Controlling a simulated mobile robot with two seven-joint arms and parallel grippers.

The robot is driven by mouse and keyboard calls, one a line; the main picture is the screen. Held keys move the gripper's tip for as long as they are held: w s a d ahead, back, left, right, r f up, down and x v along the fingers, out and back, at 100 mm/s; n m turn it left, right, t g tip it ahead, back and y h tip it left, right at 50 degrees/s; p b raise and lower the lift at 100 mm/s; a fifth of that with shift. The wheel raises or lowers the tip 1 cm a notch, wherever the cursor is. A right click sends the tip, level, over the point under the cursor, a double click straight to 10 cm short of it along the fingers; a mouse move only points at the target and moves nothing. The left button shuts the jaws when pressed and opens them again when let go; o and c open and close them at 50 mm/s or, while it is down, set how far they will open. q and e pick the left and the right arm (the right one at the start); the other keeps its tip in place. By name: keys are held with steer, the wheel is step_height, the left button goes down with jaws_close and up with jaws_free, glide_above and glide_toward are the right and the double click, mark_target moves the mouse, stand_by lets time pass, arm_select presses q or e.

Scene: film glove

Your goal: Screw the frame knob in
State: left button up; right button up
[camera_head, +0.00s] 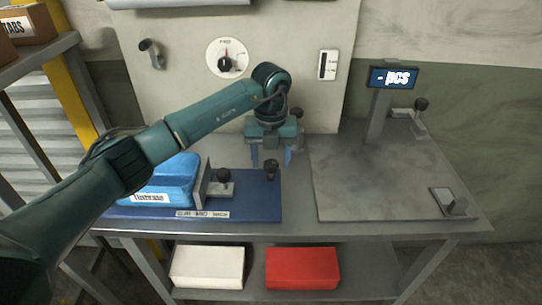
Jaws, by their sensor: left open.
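My left gripper (271,163) points down over the back right part of the blue base plate, with its blue fingers apart and nothing gripped between them. Which of these is the frame knob, and how far either is screwed in, cannot be told. My left arm hides part of the block. My right gripper is not in view.
The blue base plate (255,205) lies on the grey table. A flat grey plate (365,195) with a display (393,77) on a post lies to the right, mostly clear. A panel with a dial (227,58) rises behind. White (207,267) and red (302,268) boxes lie below.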

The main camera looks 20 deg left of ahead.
arm_select(q)
steer(key=shift+f, duration=0.25)
steer(key=c, duration=1)
steer(key=shift+o, duration=0.2)
